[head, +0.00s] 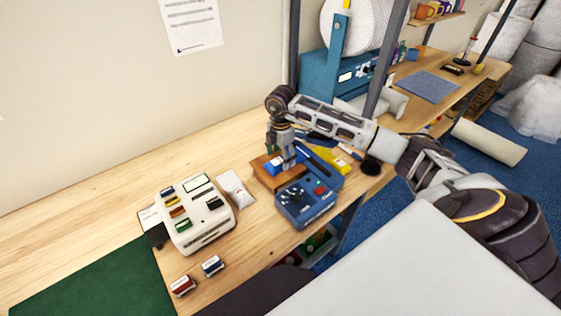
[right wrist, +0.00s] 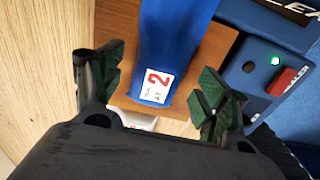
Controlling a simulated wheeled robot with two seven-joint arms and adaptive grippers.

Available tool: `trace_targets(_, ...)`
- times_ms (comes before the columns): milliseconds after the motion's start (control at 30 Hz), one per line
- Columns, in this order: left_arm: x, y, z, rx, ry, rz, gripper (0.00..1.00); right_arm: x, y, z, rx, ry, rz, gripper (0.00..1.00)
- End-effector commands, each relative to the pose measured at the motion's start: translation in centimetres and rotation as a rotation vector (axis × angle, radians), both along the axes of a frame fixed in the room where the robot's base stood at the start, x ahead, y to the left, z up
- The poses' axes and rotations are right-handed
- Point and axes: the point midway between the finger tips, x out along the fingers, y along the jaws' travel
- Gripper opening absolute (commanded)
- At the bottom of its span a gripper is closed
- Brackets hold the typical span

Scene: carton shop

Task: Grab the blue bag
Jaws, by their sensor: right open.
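The blue bag (right wrist: 178,40) lies on a brown wooden block in the right wrist view, with a white label marked with a red 2 at its near end. In the head view the bag (head: 273,167) is a small blue patch, partly hidden by my right gripper. My right gripper (right wrist: 165,95) is open, with one fingertip on each side of the bag's labelled end. The fingers look apart from the bag. In the head view the right gripper (head: 280,150) points down over the block. My left gripper is not in view.
A blue sealer box (head: 308,203) with a red button stands right beside the wooden block (head: 265,182). A white label machine (head: 197,215) and a grey-white packet (head: 234,189) are to the left. Two small stamps (head: 198,275) and a green mat (head: 90,280) lie nearer.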

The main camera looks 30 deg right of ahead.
Motion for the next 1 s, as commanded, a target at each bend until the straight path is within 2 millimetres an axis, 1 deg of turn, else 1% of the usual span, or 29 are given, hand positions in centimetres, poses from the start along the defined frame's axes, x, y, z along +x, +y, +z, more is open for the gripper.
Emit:
trace_targets(100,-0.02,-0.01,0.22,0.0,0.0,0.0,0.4,-0.04,0.05,-0.87,0.001,0.001,0.0,0.75)
trace_targets(167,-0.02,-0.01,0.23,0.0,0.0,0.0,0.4,-0.04,0.03,-1.08,0.0,0.001,0.0,0.75)
trace_targets(600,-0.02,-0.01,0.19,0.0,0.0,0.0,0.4,-0.02,0.02,-1.14,0.0,0.0,0.0,0.75)
trace_targets(633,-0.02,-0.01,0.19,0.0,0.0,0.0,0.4,-0.02,0.02,-1.14,0.0,0.0,0.0,0.74)
trace_targets(1000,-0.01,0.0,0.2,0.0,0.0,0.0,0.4,-0.02,0.02,-1.13,0.0,0.0,0.0,0.26)
